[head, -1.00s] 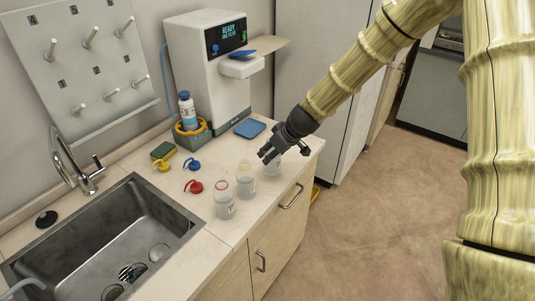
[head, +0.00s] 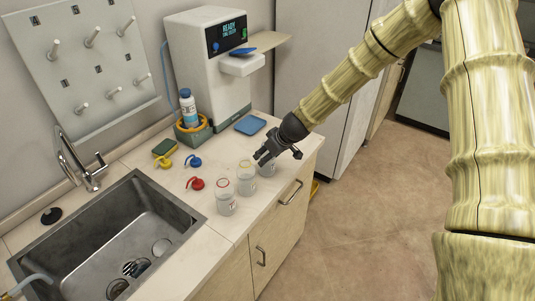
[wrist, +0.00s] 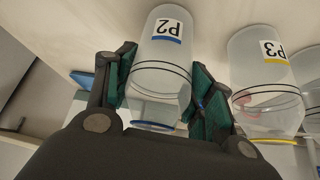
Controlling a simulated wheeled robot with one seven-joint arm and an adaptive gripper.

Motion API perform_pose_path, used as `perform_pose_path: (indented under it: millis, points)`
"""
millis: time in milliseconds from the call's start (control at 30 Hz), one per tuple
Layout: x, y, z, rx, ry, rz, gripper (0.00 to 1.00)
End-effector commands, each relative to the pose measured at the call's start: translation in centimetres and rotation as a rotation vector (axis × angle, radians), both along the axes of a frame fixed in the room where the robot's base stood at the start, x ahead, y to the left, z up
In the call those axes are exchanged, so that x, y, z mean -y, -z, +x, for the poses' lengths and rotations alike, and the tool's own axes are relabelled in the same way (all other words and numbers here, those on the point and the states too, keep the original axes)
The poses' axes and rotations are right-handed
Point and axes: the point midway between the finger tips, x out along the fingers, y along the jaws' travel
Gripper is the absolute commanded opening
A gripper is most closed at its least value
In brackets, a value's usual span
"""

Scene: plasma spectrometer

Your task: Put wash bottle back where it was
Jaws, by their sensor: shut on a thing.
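My gripper (head: 264,158) is shut on a clear bottle with a blue ring and a P2 label. The bottle (wrist: 160,80) sits upside down between the green pads in the wrist view; in the head view it (head: 268,170) is partly hidden by the fingers at the right end of a row. I cannot tell whether its base touches the counter. Beside it stands a clear bottle with a yellow ring (head: 247,186), labelled P3 in the wrist view (wrist: 265,85). A third clear bottle with a red ring (head: 225,203) stands nearer the sink.
Blue (head: 194,161), yellow (head: 165,162) and red (head: 195,183) spouted caps lie on the counter. A sponge (head: 164,147), a blue pad (head: 250,125) and the spectrometer (head: 205,70) are behind. A sink (head: 105,245) is at left. The counter's front edge is close to the bottles.

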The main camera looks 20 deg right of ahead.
Motion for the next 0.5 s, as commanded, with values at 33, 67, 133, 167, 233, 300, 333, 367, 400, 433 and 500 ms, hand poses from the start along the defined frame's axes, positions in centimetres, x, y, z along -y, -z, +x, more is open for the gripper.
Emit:
perform_pose_path:
  millis: [33, 67, 133, 167, 233, 300, 333, 367, 400, 433, 500]
  points:
    - [0.0, -0.04, 0.02, 0.001, 0.0, 0.0, 0.15]
    - [0.0, -0.04, 0.02, 0.001, 0.0, 0.0, 0.15]
    - [0.0, 0.06, 0.02, 0.0, 0.0, 0.0, 0.15]
    - [0.0, 0.16, 0.01, 0.0, 0.0, 0.0, 0.15]
    - [0.0, 0.35, 0.01, 0.0, -0.001, 0.0, 0.15]
    - [-0.01, 0.27, -0.01, 0.0, -0.001, 0.0, 0.64]
    - [-0.01, 0.27, -0.01, 0.0, -0.001, 0.0, 0.7]
    - [0.0, 0.27, -0.02, 0.0, -0.001, 0.0, 0.75]
    - [0.0, 0.27, -0.02, 0.0, -0.001, 0.0, 0.75]
    - [0.0, 0.27, -0.02, 0.0, -0.001, 0.0, 0.75]
    - [0.0, 0.27, -0.02, 0.0, -0.001, 0.0, 0.75]
